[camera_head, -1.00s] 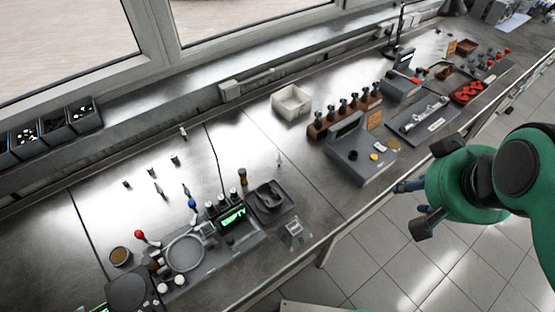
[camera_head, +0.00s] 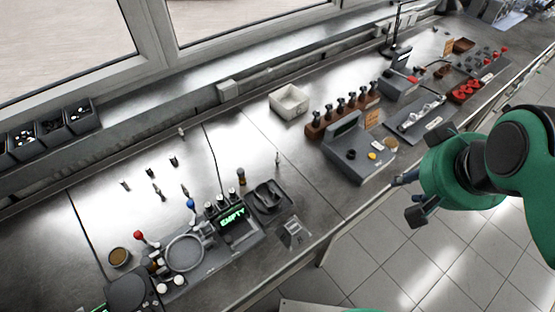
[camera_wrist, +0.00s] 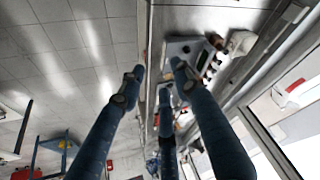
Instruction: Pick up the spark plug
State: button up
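Several small upright metal pieces stand on the left part of the steel bench. A slim pale one (camera_head: 277,159) stands alone behind the black tray; others (camera_head: 174,161) stand further left. They are too small to tell which is the spark plug. My gripper (camera_head: 404,199) is at the right in the head view, off the bench's front edge and well away from these pieces. No spark plug can be made out there.
A grey device with a green "EMPTY" display (camera_head: 233,221) and a round dish (camera_head: 185,252) stand front left. A white box (camera_head: 290,103), a brown rack (camera_head: 318,126) and a grey console (camera_head: 357,155) stand mid-bench.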

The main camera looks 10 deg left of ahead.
jog(key=w+a+f+n+g+p, duration=0.1)
jog(key=w+a+p, duration=0.1)
jog(key=w+a, duration=0.6)
jog(key=w+a+f+g+p, duration=0.15)
jog(key=w+a, duration=0.35)
jog(key=w, duration=0.7)
jog(key=w+a+f+g+p, duration=0.1)
jog(key=w+a+f+p, duration=0.1)
jog(key=w+a+f, duration=0.3)
jog(key=w+a+f+n+g+p, duration=0.1)
jog(key=w+a+f, duration=0.4)
jog(key=a+f, duration=0.6)
jog(key=shift+a+f+g+p, duration=0.3)
jog(key=shift+a+g+p, duration=0.15)
jog(key=shift+a, duration=0.5)
jog(key=shift+f, duration=0.1)
jog(key=shift+f, duration=4.2)
